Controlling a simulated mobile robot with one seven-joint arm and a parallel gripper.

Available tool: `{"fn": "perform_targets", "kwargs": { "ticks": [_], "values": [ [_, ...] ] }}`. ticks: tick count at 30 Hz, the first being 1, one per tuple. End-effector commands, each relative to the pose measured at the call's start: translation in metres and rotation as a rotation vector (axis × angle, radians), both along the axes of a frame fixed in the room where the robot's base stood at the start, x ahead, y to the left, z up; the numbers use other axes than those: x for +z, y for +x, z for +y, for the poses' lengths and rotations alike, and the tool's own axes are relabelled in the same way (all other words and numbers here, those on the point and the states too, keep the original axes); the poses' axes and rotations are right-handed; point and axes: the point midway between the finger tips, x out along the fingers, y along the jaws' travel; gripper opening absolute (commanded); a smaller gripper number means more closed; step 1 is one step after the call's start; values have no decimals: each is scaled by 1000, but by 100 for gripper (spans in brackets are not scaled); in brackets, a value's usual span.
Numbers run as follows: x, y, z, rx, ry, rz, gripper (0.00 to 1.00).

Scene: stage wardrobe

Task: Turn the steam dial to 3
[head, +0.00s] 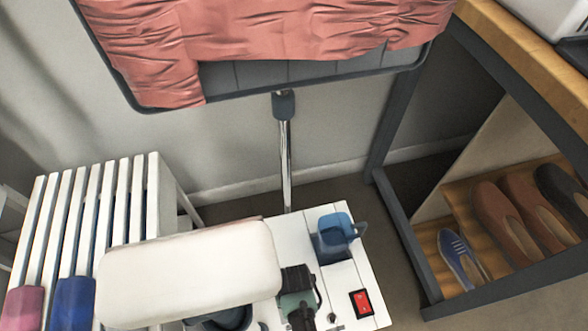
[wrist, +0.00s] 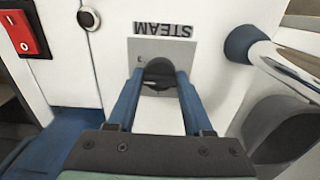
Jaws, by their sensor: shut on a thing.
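The steam dial (wrist: 160,69) is a dark round knob on a grey plate below the word STEAM, which appears upside down in the wrist view. A small mark that looks like a 3 shows at the plate's upper left. The dial's pointer and current setting cannot be made out. My gripper (wrist: 160,80) has its two blue fingers shut on the dial, one on each side. In the head view my arm and the hand above the white steamer base (head: 340,275) hide the dial and the fingertips.
A red rocker switch (head: 361,303) and a blue part (head: 335,232) are on the steamer base. A chrome pole (head: 286,165) rises behind it. A white slatted rack (head: 110,210) stands left; a shoe shelf (head: 405,240) stands right. Pink cloth (head: 270,35) hangs above.

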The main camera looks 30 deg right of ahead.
Motion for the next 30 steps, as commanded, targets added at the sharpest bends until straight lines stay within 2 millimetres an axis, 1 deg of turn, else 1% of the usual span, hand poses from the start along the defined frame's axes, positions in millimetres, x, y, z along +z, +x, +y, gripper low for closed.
{"fn": "perform_targets", "kwargs": {
  "ticks": [1,9,15,21,30],
  "values": [
    [4,0,0,-45,0,1,0],
    [3,0,0,-274,0,0,0],
    [2,1,0,-399,0,-1,0],
    [1,1,0,-477,0,-1,0],
    [0,1,0,-516,-1,-2,0]
  ]
}}
